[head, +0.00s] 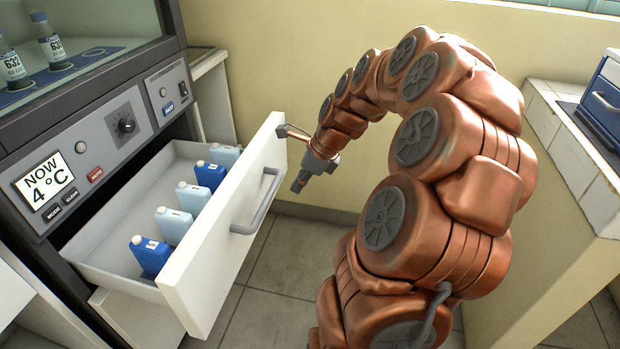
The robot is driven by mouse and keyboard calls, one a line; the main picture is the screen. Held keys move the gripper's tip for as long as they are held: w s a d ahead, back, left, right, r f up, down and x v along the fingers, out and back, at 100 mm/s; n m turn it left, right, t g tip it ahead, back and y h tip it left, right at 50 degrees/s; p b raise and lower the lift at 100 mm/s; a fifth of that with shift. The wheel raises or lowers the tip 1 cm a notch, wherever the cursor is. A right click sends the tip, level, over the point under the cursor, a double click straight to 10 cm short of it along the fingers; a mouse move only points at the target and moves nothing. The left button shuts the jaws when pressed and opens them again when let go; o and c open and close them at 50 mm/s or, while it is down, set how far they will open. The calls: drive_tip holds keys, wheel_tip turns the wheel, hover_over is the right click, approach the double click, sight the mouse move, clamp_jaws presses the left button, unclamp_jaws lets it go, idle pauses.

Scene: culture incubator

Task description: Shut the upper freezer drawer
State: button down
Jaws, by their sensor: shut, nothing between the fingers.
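The upper drawer (230,225) is pulled well out of the cabinet below the control panel. Its white front has a grey bar handle (262,205). Several blue and pale-blue bottles stand in a row inside it, one of them a dark blue bottle (150,256) at the near end. My gripper (297,187) is shut and empty. In the picture it is just right of the drawer front, near the handle's far end and pointing down. I cannot tell whether it touches the drawer front.
The incubator's control panel (90,150) reads "NOW 4 °C", with a knob and buttons. Bottles stand behind the glass above. A lower white drawer or panel (135,318) shows beneath. A tiled counter (575,150) with a blue case (605,100) stands at right. The floor (285,262) before the drawer is clear.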

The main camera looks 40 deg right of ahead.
drive_tip(key=shift+w+a+r, duration=0.15)
drive_tip(key=shift+w+a, duration=0.25)
drive_tip(key=shift+w, duration=0.2)
drive_tip(key=shift+w+a+r, duration=0.15)
drive_tip(key=shift+w+a, duration=0.2)
drive_tip(key=shift+w, duration=0.2)
